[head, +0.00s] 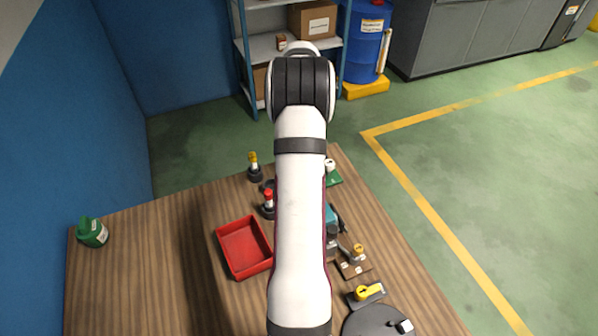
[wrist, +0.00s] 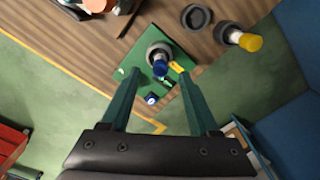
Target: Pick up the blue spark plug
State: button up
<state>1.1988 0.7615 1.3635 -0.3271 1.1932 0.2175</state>
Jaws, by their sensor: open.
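The blue spark plug (wrist: 160,67) shows its blue end in the wrist view, with a pale body behind it inside a grey ring-shaped holder. The holder stands on a green plate (wrist: 133,56), which also shows in the head view (head: 334,180), partly behind my arm. My gripper (wrist: 159,74) is open, with its two green fingers on either side of the plug in the picture. Nothing is held between them. I cannot tell the distance from fingertips to plug. The head view does not show the gripper; my arm covers that area.
A yellow-topped plug (head: 253,166) and a red-topped plug (head: 268,203) stand in dark holders. An empty ring holder (wrist: 196,17) lies between the plate and the yellow-topped plug.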

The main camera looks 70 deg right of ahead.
notch_tip(320, 180, down, 5)
jog(key=shift+d+r, duration=0.1)
jog(key=shift+r, duration=0.1)
grip_shut()
dwell(1.2)
